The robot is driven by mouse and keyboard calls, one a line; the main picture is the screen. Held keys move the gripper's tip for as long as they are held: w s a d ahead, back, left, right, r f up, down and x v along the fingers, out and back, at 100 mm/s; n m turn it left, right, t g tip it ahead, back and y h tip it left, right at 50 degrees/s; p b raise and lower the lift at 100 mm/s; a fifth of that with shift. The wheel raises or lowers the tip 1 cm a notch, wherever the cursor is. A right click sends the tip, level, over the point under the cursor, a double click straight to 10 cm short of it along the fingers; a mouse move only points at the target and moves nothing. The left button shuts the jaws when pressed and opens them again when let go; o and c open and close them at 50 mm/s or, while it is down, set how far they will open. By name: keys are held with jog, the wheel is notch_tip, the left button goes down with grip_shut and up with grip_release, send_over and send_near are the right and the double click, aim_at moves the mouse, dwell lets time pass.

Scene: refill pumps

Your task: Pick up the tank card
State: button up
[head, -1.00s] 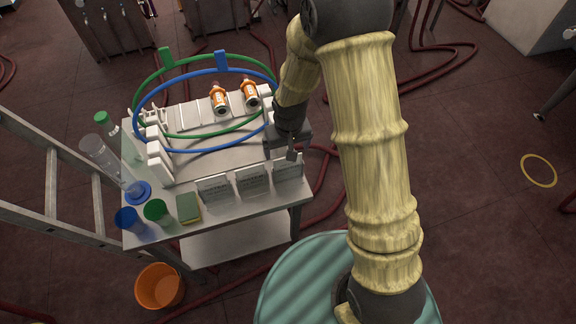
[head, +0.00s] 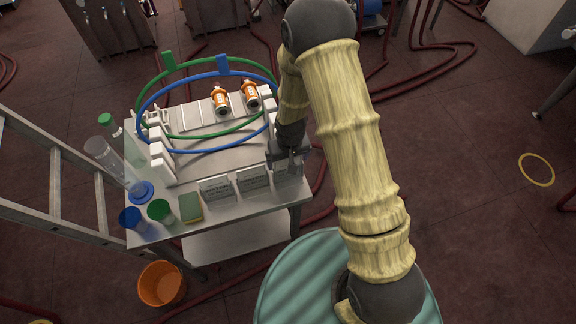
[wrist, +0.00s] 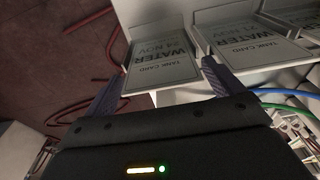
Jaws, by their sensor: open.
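Three pale grey tank cards stand in a row along the table's front edge. In the head view the right-hand card (head: 287,168) is partly hidden by my gripper (head: 290,158); the middle card (head: 253,178) and left card (head: 217,190) are clear. In the wrist view my open gripper (wrist: 162,68) has one finger on each side of a card (wrist: 158,40) printed "TANK CARD" and "WATER". Whether the fingers touch it I cannot tell. A second card (wrist: 248,48) stands just right of the right finger.
The table (head: 230,212) also holds a sponge (head: 190,207), blue and green cups (head: 160,211), clear cylinders and a rack with orange bottles (head: 220,98). Blue and green hoops (head: 222,65) arch over the rack. A ladder (head: 50,185) and orange bucket (head: 161,284) stand at left.

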jog(key=shift+f, duration=0.5)
jog(key=c, duration=0.7)
jog(key=shift+r, duration=0.1)
jog(key=shift+c, duration=0.2)
notch_tip(320, 180, up, 10)
jog(key=shift+f+b, duration=0.1)
jog(key=shift+b, duration=1.1)
